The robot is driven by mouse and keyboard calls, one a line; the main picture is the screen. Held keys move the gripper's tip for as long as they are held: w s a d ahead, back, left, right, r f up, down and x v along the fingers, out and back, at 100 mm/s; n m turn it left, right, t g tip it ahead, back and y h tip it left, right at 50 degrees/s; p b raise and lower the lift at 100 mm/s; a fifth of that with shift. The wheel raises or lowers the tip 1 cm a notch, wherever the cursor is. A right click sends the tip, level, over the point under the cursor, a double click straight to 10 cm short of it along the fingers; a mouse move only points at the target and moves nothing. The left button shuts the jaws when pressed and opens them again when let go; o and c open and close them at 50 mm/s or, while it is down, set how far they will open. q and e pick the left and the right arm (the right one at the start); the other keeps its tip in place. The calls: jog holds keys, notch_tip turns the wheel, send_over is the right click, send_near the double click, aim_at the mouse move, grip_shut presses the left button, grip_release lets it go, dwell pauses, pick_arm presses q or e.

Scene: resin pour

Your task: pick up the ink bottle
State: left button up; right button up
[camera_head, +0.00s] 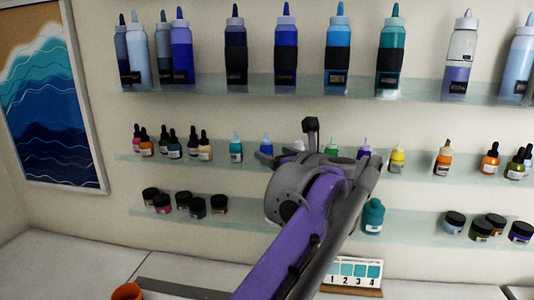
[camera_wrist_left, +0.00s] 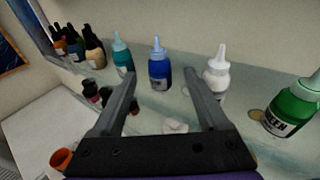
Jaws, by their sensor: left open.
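Several small ink bottles stand on the middle glass shelf; the task line does not say which one. A blue bottle (camera_head: 267,145) with a light blue nozzle cap stands upright there. In the left wrist view the blue bottle (camera_wrist_left: 159,68) appears between the fingers of my left gripper (camera_wrist_left: 161,78), which is open and empty. The fingers point towards the shelf; I see no contact. A teal bottle (camera_wrist_left: 122,54) stands to its left, a white bottle (camera_wrist_left: 216,76) to its right. My right gripper is not in view.
A green bottle (camera_wrist_left: 293,107) stands farther right. Dropper bottles (camera_head: 172,148) stand at the left of the shelf. Large bottles (camera_head: 286,50) line the shelf above; jars (camera_head: 197,207) stand below. An orange cup (camera_head: 127,292) and a swatch card (camera_head: 354,271) are on the counter.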

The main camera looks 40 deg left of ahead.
aim_at(269, 152)
pick_arm(q)
jog(key=x, duration=0.5)
jog(key=shift+a+f, duration=0.15)
grip_shut()
